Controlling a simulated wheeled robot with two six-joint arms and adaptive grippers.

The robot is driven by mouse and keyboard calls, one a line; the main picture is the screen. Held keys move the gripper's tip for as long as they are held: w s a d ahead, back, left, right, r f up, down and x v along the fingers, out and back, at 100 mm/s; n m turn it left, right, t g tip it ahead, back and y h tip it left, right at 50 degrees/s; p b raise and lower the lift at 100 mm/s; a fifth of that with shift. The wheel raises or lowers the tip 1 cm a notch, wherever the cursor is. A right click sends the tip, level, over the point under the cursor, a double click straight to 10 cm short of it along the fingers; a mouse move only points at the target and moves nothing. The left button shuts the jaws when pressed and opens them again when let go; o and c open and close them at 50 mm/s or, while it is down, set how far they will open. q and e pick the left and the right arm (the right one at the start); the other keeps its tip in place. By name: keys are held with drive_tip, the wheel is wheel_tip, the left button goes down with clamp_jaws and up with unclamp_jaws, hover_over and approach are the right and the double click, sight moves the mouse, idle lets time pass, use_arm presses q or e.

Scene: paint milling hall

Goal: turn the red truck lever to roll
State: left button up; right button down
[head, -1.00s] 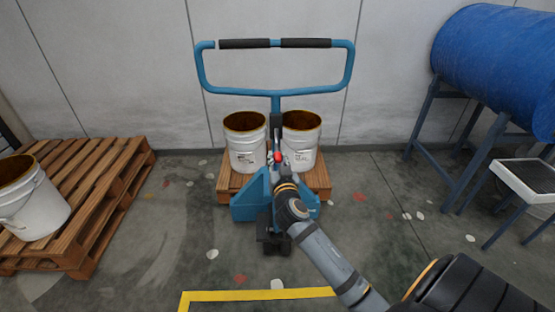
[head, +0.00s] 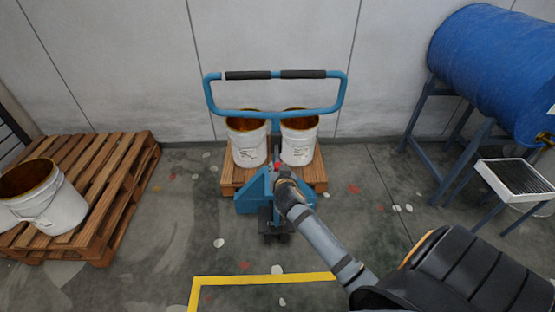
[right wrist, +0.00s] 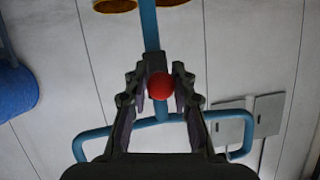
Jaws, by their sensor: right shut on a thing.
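The red knob of the truck lever (head: 277,166) shows at the lower part of the blue truck handle (head: 276,114). In the right wrist view the red knob (right wrist: 160,87) lies between the two dark fingers of my right gripper (right wrist: 160,90). In the head view my right gripper (head: 279,173) is at the knob, partly hidden by my own wrist. It is shut on the knob. The handle stands in front of two white buckets. The lever's arm is mostly hidden. My left gripper is not in view.
White buckets (head: 247,148) stand on a wooden pallet (head: 229,180) behind the truck's blue base (head: 248,198). A second pallet (head: 120,190) with a bucket (head: 45,195) is at left. A blue drum (head: 490,70) on a stand is at right. Floor between is open.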

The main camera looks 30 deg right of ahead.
drive_tip(key=shift+w+r, duration=0.1)
drive_tip(key=shift+r, duration=0.6)
drive_tip(key=c, duration=1.5)
unclamp_jaws()
drive_tip(key=o, duration=0.4)
drive_tip(key=shift+f, duration=0.1)
drive_tip(key=v, duration=1.2)
drive_tip(key=shift+f, duration=0.1)
